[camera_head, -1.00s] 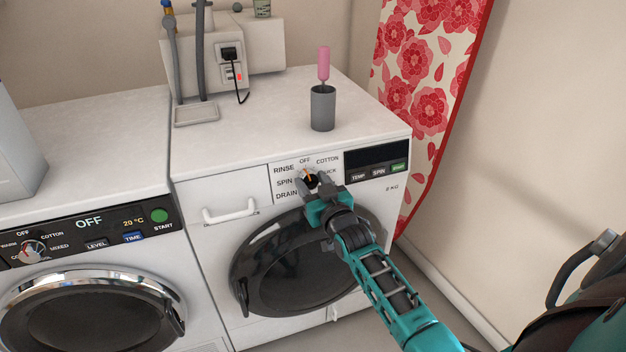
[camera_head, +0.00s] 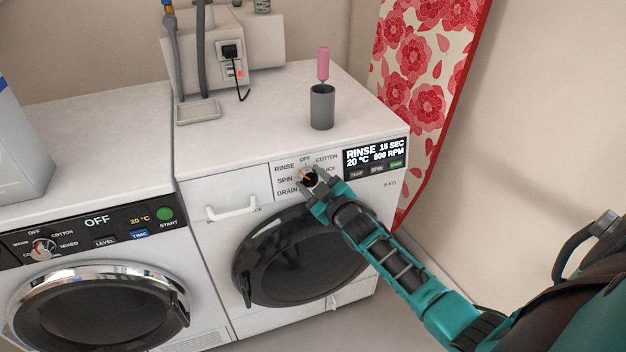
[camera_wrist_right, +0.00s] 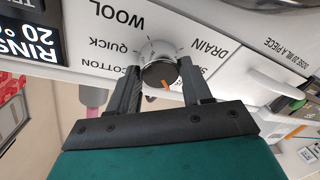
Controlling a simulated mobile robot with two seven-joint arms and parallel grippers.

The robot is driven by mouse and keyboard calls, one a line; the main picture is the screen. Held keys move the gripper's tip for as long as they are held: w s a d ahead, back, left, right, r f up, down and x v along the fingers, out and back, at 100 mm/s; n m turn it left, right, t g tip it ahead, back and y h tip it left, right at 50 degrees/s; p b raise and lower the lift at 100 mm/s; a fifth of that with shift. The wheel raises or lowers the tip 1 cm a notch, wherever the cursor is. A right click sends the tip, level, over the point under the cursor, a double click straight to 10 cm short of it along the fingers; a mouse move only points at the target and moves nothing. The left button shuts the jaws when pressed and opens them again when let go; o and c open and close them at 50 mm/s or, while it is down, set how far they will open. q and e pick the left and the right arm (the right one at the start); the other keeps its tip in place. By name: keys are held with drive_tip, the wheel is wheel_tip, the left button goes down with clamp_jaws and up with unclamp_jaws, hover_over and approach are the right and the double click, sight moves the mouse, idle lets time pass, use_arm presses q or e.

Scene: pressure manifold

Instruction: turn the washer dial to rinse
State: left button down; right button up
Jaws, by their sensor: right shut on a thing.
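The washer (camera_head: 225,180) is the white machine on the right in the head view. Its dial (camera_wrist_right: 160,72) is a dark knob with an orange mark, seen between my finger pads in the right wrist view. In the head view the orange pointer tilts up and left, toward the RINSE label (camera_head: 285,167). The washer display (camera_head: 375,153) is lit and reads RINSE, 15 SEC, 20 °C, 800 RPM. My right gripper (camera_head: 311,182) is shut on the dial, and its fingers hide part of the knob and labels. My left gripper is not in view.
A second machine (camera_head: 95,190) with its own dial and an OFF display stands to the left. A grey cup (camera_head: 322,108) with a pink-handled item stands on the washer top. A floral ironing board (camera_head: 430,90) leans at the right wall.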

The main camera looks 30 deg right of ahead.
idle(0.3)
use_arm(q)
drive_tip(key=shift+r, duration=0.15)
use_arm(e)
drive_tip(key=o, duration=1)
drive_tip(key=shift+o, duration=0.2)
drive_tip(key=shift+s, duration=0.15)
drive_tip(key=shift+s, duration=0.35)
use_arm(q)
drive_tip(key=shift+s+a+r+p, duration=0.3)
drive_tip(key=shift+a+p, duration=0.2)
drive_tip(key=shift+p, duration=0.5)
use_arm(e)
drive_tip(key=s, duration=1.2)
drive_tip(key=shift+a+r, duration=0.4)
drive_tip(key=shift+r, duration=0.05)
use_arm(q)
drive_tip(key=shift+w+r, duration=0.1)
